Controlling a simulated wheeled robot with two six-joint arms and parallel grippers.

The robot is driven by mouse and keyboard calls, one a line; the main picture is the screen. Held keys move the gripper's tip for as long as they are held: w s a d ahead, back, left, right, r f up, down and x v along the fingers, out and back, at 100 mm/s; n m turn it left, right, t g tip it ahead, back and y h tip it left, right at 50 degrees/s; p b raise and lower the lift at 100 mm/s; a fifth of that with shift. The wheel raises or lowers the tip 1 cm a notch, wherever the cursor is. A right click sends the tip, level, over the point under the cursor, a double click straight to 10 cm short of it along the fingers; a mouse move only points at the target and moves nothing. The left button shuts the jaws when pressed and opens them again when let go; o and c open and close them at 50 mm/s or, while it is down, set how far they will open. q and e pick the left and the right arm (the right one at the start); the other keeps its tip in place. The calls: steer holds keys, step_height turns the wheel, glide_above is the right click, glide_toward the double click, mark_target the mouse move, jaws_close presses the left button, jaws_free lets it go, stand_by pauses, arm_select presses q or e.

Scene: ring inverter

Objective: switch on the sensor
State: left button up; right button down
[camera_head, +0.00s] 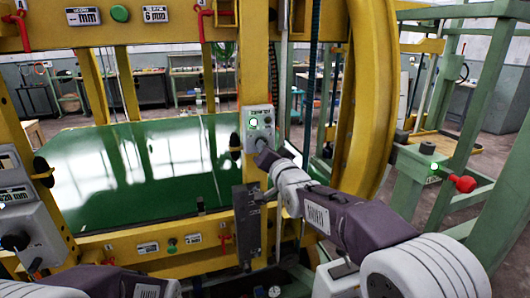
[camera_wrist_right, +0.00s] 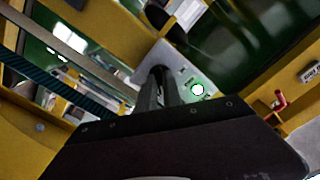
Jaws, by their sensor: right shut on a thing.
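A grey sensor box (camera_head: 257,120) with a label strip on top is fixed to the yellow upright post in the middle of the head view. A round white-green light shows on its face. In the right wrist view the box's pale panel (camera_wrist_right: 185,77) lies just past my fingers, with the bright round light (camera_wrist_right: 198,90) to their right. My right gripper (camera_head: 262,152) reaches the lower part of the box from the lower right. Its dark fingers (camera_wrist_right: 158,84) are closed together at the panel, on a small switch that they hide. My left arm shows at the lower left; its gripper is out of view.
A dark grey box (camera_head: 247,222) hangs on the post below the sensor. A green stand with a red knob (camera_head: 462,184) is farther right. A grey panel (camera_head: 28,232) stands at left.

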steer(key=shift+m, duration=0.3)
stand_by(0.4)
steer(key=c, duration=1.5)
jaws_free()
steer(key=shift+s, duration=0.1)
steer(key=b+v, duration=0.1)
steer(key=v, duration=0.8)
steer(key=shift+b, duration=0.3)
